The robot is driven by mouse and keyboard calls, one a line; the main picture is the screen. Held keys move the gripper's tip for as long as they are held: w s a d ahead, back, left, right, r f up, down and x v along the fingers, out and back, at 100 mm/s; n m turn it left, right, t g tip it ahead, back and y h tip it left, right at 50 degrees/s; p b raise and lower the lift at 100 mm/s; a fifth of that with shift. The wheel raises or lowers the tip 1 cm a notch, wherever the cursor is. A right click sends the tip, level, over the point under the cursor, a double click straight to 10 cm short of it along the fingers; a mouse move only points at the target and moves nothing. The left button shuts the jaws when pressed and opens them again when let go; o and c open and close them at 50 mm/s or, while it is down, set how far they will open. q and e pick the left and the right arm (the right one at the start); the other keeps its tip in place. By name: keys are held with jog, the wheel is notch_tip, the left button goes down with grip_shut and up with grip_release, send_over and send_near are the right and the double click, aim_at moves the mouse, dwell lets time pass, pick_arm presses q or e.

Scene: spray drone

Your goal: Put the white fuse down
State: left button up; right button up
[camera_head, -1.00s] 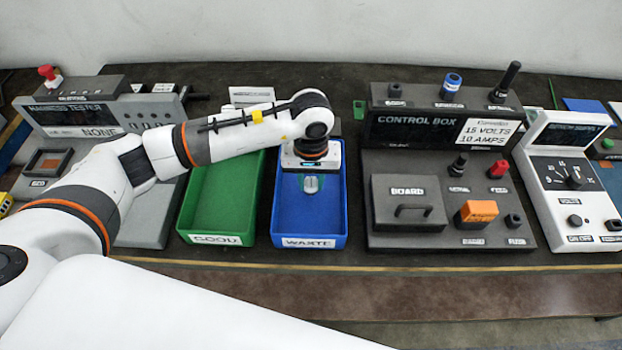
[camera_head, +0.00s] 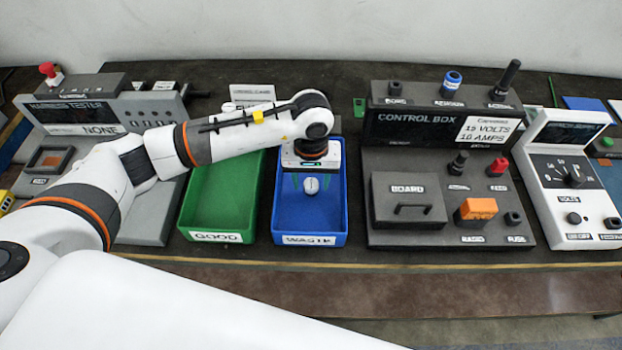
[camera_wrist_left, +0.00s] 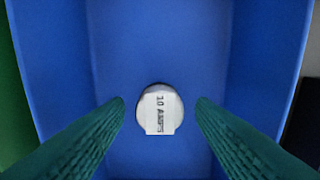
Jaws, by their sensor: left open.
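The white fuse (camera_head: 311,186) is in the blue bin labelled WASTE (camera_head: 309,240). In the left wrist view the fuse (camera_wrist_left: 159,109) shows its label "10 AMPS" and lies between the two green fingers, with a gap on each side. My left gripper (camera_wrist_left: 160,105) is open and reaches down into the blue bin from above. In the head view the left gripper (camera_head: 311,180) shows under the wrist, over the back half of the bin. I cannot tell from these views whether the fuse rests on the bin floor. My right gripper is not in view.
The green bin labelled GOOD (camera_head: 216,237) stands directly left of the blue bin. The control box (camera_head: 440,150) is to the right, with a white meter (camera_head: 570,180) beyond it. The harness tester (camera_head: 80,120) is on the left. The table's front edge is clear.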

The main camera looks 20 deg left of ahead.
aim_at(311, 183)
pick_arm(q)
notch_tip(311, 183, up, 11)
jog(key=b, duration=0.2)
jog(key=shift+r+b, duration=0.2)
jog(key=shift+b, duration=0.2)
